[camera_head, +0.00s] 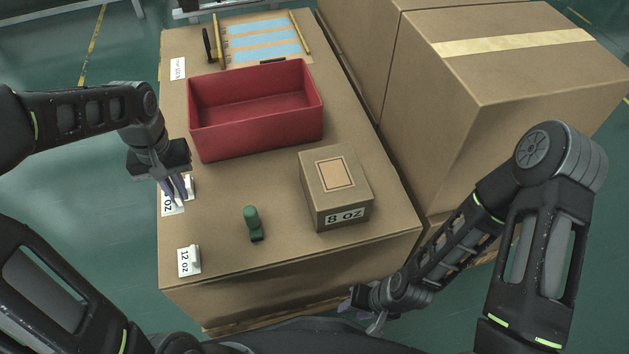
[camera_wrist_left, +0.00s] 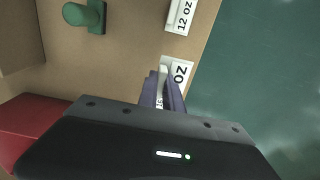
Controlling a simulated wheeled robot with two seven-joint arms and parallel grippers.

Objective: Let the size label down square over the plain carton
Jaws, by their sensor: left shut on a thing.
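My left gripper (camera_head: 180,192) is at the left edge of the big carton top, its fingers shut on the upright white part of a size label (camera_head: 169,208). The label's printed face reads "OZ"; its number is hidden by the fingers. In the left wrist view the fingers (camera_wrist_left: 162,92) close on this label (camera_wrist_left: 181,74), which seems to be at or just above the surface. A small carton (camera_head: 315,201) stands to the right, with an outlined tan patch on top and "8 OZ" on its front. My right gripper (camera_head: 362,302) is low beyond the front edge; its opening is unclear.
A "12 OZ" label (camera_head: 189,261) lies near the front left corner. A green stamp-like tool (camera_head: 252,222) stands mid-front. A red bin (camera_head: 262,132) and blue strips (camera_head: 263,38) are behind. Tall cartons (camera_head: 435,130) flank the right.

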